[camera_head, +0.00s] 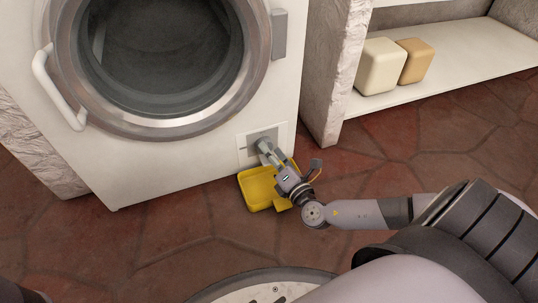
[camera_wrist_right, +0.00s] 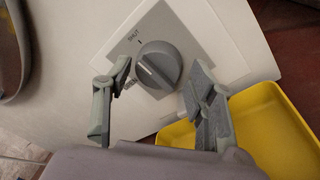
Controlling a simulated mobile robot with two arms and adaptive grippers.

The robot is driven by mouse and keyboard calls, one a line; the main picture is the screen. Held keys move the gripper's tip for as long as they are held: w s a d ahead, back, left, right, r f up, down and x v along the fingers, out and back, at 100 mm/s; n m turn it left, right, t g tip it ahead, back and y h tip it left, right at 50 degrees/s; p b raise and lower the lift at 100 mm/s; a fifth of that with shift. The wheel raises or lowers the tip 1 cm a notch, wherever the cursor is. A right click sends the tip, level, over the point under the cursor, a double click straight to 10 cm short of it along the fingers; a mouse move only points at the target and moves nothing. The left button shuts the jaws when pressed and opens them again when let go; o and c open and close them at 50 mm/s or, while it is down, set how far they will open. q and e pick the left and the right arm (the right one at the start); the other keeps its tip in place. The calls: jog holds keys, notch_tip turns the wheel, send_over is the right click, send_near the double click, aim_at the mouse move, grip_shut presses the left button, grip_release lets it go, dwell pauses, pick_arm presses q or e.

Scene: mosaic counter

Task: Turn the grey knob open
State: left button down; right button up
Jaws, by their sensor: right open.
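The grey knob (camera_head: 264,145) sits on a square plate low on the front of the white washing machine. In the right wrist view the knob (camera_wrist_right: 159,64) is round with a raised ridge and a pale pointer line. The plate (camera_wrist_right: 203,36) has the word SHUT printed above the knob, and a second word is partly hidden by a finger. My right gripper (camera_wrist_right: 158,88) is open, with one finger on each side of the knob. Gaps show between fingers and knob, so it is not gripped. In the head view my right gripper (camera_head: 272,158) is at the knob. My left gripper is not in view.
A yellow tray (camera_head: 255,190) lies on the tiled floor under the knob, just below my right gripper. The machine's round door (camera_head: 75,38) with a white handle (camera_head: 57,92) is above left. A shelf (camera_head: 447,83) at right holds two blocks.

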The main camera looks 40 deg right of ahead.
jog(key=shift+w+d, duration=0.1)
jog(key=shift+w, duration=0.7)
jog(key=shift+c, duration=0.3)
jog(key=c, duration=0.8)
